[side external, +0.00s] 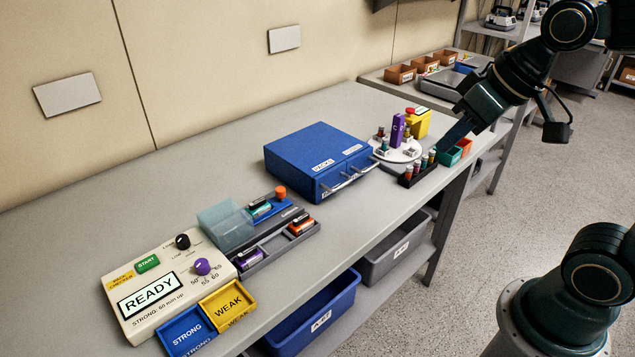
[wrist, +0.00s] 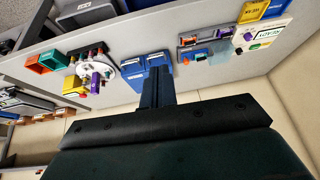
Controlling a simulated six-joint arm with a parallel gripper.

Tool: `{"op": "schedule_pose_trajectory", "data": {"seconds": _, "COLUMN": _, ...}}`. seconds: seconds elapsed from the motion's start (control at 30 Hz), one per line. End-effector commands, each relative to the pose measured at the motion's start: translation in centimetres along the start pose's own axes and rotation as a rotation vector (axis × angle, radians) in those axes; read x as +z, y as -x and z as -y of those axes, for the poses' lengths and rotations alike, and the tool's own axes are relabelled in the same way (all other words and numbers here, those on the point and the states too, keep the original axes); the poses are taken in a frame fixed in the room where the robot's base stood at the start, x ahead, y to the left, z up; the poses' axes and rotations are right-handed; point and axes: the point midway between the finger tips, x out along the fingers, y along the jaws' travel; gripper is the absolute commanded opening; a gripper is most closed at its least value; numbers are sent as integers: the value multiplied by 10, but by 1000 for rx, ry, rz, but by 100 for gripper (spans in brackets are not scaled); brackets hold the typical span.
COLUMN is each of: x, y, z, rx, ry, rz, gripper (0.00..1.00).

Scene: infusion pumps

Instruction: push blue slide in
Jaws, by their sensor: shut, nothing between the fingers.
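The blue slide (side external: 268,209) lies on a dark base on the bench, just right of a see-through bluish cover (side external: 226,222). It carries a teal battery (side external: 261,210) and has an orange knob (side external: 280,193) at its far right end. The slide sticks out of the cover. In the wrist view the orange knob (wrist: 186,62) is small, and the slide's detail is hard to make out. My gripper (side external: 446,143) is shut and empty, above the bench's right end by the coloured bins, well away from the slide. Its fingers also show in the wrist view (wrist: 156,72).
A blue drawer box (side external: 318,155) with metal handles stands between my gripper and the slide. A round white stand (side external: 396,149) and a black vial rack (side external: 417,174) are beside my gripper. A grey battery tray (side external: 279,244) lies in front of the slide. A READY checker (side external: 165,287) stands left.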

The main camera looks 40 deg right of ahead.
Motion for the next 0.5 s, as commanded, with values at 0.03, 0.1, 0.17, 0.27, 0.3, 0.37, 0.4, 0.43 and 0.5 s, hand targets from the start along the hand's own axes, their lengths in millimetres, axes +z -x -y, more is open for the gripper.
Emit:
{"op": "schedule_pose_trajectory", "data": {"seconds": 0.03, "x": -10, "y": -8, "z": 1, "rx": -10, "ry": -3, "rz": 6, "gripper": 0}}
{"op": "schedule_pose_trajectory", "data": {"seconds": 0.1, "x": -23, "y": -17, "z": 3, "rx": -26, "ry": -4, "rz": 7, "gripper": 0}}
{"op": "schedule_pose_trajectory", "data": {"seconds": 0.17, "x": -34, "y": -26, "z": 4, "rx": -40, "ry": -6, "rz": 8, "gripper": 0}}
{"op": "schedule_pose_trajectory", "data": {"seconds": 0.27, "x": -52, "y": -41, "z": 6, "rx": -65, "ry": -13, "rz": 7, "gripper": 0}}
{"op": "schedule_pose_trajectory", "data": {"seconds": 0.3, "x": -58, "y": -48, "z": 7, "rx": -75, "ry": -16, "rz": 8, "gripper": 0}}
{"op": "schedule_pose_trajectory", "data": {"seconds": 0.37, "x": -68, "y": -58, "z": 8, "rx": -92, "ry": -21, "rz": 8, "gripper": 0}}
{"op": "schedule_pose_trajectory", "data": {"seconds": 0.4, "x": -75, "y": -65, "z": 8, "rx": -102, "ry": -26, "rz": 8, "gripper": 0}}
{"op": "schedule_pose_trajectory", "data": {"seconds": 0.43, "x": -79, "y": -70, "z": 9, "rx": -110, "ry": -28, "rz": 8, "gripper": 0}}
{"op": "schedule_pose_trajectory", "data": {"seconds": 0.5, "x": -90, "y": -84, "z": 9, "rx": -129, "ry": -37, "rz": 8, "gripper": 0}}
